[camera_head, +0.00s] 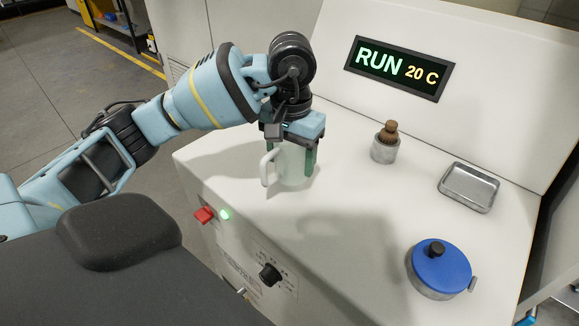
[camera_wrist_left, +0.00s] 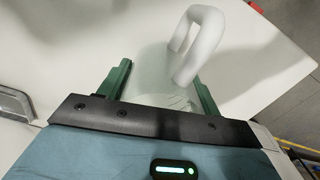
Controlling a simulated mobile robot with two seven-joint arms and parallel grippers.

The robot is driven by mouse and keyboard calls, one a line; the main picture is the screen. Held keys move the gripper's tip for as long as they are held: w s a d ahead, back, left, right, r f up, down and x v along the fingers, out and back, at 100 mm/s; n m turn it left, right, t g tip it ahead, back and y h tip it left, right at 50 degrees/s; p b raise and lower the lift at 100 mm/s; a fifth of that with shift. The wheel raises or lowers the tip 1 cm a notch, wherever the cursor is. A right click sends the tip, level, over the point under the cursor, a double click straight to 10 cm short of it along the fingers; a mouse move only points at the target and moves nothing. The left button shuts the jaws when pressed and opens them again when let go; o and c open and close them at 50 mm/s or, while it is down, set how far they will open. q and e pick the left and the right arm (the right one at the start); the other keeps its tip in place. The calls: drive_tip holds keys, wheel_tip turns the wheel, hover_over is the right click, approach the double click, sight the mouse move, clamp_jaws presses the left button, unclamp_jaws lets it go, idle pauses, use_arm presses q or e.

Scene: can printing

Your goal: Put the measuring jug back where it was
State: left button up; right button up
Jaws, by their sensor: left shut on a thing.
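The measuring jug (camera_head: 291,166) is a pale, translucent vessel with a white handle (camera_head: 266,168) pointing left in the head view. It stands upright at the left part of the white machine top; whether its base touches the surface is hard to tell. My left gripper (camera_head: 291,157) comes down from above with its green fingers on either side of the jug, shut on it. In the left wrist view the jug (camera_wrist_left: 160,82) sits between the two green fingers, with its handle (camera_wrist_left: 198,45) sticking up. My right gripper is not in view.
On the white top (camera_head: 335,200) stand a brush in a grey pot (camera_head: 385,150), a metal tray (camera_head: 468,188) and a blue-lidded round tin (camera_head: 441,270). A display (camera_head: 400,67) reads RUN 20 C. A red switch (camera_head: 203,215) and a knob (camera_head: 270,275) are on the front. The top's middle is clear.

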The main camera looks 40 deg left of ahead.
sight(289, 169)
use_arm(q)
drive_tip(key=f, duration=0.3)
drive_tip(key=shift+a+f, duration=0.1)
drive_tip(key=shift+a, duration=0.15)
drive_tip(key=shift+f, duration=0.15)
drive_tip(key=shift+f, duration=0.1)
drive_tip(key=shift+f, duration=0.1)
drive_tip(key=o, duration=1.1)
drive_tip(key=shift+o, duration=0.2)
